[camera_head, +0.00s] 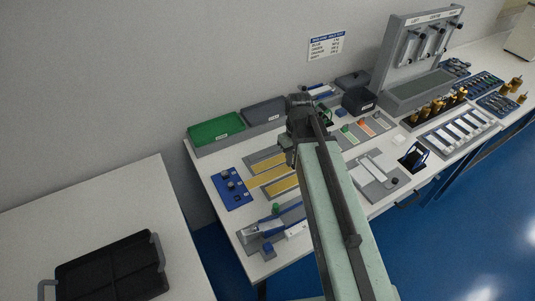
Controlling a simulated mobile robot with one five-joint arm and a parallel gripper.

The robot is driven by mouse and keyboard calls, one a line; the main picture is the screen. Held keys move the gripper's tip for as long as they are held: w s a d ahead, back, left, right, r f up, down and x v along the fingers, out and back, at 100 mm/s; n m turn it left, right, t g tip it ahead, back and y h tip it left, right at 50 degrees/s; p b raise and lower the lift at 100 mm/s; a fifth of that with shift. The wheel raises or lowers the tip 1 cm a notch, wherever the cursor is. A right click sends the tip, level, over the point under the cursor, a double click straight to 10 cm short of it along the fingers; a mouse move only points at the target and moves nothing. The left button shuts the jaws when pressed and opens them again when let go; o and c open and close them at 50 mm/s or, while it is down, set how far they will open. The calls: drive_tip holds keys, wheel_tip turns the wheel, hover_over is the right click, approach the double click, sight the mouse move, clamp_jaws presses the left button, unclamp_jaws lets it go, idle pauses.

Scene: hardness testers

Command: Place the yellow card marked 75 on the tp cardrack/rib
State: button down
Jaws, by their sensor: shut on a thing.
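My gripper (300,103) is over the back part of the workbench, in front of the dark grey tray. My own arm hides much of it from behind. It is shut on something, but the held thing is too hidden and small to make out. I cannot pick out a yellow card marked 75. A grey rack with several pale strips (459,134) stands at the right of the bench. Small coloured cards (363,126) lie on a grey panel just right of my arm. I cannot tell which of these is the card rack with the rib.
A green tray (216,129) and a dark grey tray (265,112) stand at the back. Yellow strips (270,164) and a blue block plate (232,188) lie left of my arm. A tall grey tester stand (419,50) rises at back right. A black tray (110,265) lies on the left table.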

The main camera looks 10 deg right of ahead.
drive_tip(key=w, duration=0.5)
drive_tip(key=w+f+b, duration=0.1)
drive_tip(key=w, duration=0.9)
drive_tip(key=shift+w+d+f, duration=0.2)
drive_tip(key=shift+w+d, duration=0.15)
drive_tip(key=shift+d, duration=0.05)
wheel_tip(320, 180, down, 4)
drive_tip(key=b, duration=0.4)
drive_tip(key=shift+w, duration=0.15)
drive_tip(key=shift+r, duration=0.2)
drive_tip(key=shift+f, duration=0.15)
drive_tip(key=c, duration=1.3)
unclamp_jaws()
